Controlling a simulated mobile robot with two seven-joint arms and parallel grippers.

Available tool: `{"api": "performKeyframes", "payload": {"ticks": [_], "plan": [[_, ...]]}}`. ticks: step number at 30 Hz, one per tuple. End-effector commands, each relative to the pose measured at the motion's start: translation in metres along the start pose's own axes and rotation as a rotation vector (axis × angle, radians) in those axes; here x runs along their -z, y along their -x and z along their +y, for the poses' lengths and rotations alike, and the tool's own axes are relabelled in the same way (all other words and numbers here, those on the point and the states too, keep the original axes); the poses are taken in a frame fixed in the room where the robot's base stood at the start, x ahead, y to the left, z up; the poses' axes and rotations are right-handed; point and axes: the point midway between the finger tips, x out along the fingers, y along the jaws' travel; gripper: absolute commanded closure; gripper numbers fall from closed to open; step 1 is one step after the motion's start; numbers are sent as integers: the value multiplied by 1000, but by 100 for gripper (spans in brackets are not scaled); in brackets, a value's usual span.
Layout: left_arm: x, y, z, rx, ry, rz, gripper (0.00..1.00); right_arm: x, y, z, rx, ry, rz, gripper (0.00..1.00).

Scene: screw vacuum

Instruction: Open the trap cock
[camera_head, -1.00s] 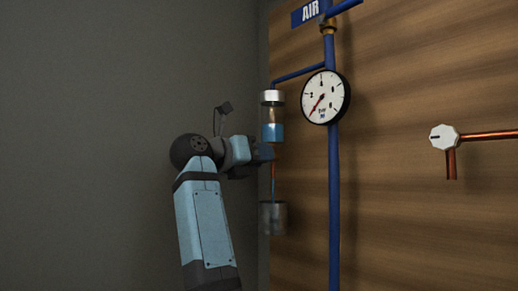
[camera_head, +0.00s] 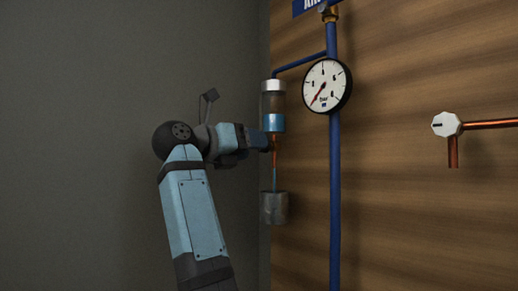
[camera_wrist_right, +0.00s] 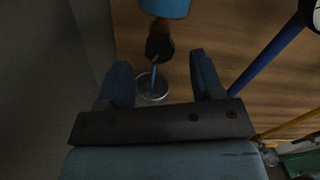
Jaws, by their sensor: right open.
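In the head view the right gripper (camera_head: 262,143) partly hides the cock. My left gripper is not in view.
A metal cup (camera_head: 274,208) is below the trap, with a thin blue line running down to it. A pressure gauge (camera_head: 327,86) and a blue pipe (camera_head: 334,190) are close on the right. A white knob (camera_head: 446,124) on copper pipe is farther right.

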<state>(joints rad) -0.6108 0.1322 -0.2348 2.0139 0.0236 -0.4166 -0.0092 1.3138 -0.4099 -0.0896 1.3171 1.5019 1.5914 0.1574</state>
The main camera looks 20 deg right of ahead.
Motion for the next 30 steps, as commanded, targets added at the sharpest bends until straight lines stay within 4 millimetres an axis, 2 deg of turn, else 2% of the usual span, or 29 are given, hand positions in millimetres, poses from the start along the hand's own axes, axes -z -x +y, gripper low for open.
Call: {"api": "performKeyframes", "payload": {"ticks": [6, 13, 18, 27, 30], "plan": [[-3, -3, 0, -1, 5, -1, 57, 0, 52, 0, 1, 0, -3, 40], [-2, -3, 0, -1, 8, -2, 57, 0, 91, 0, 1, 0, -3, 40], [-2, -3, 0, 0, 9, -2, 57, 0, 103, 0, 0, 0, -1, 40], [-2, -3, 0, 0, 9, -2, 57, 0, 104, 0, 0, 0, -1, 40], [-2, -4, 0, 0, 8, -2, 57, 0, 107, 0, 0, -47, -1, 40]]}}
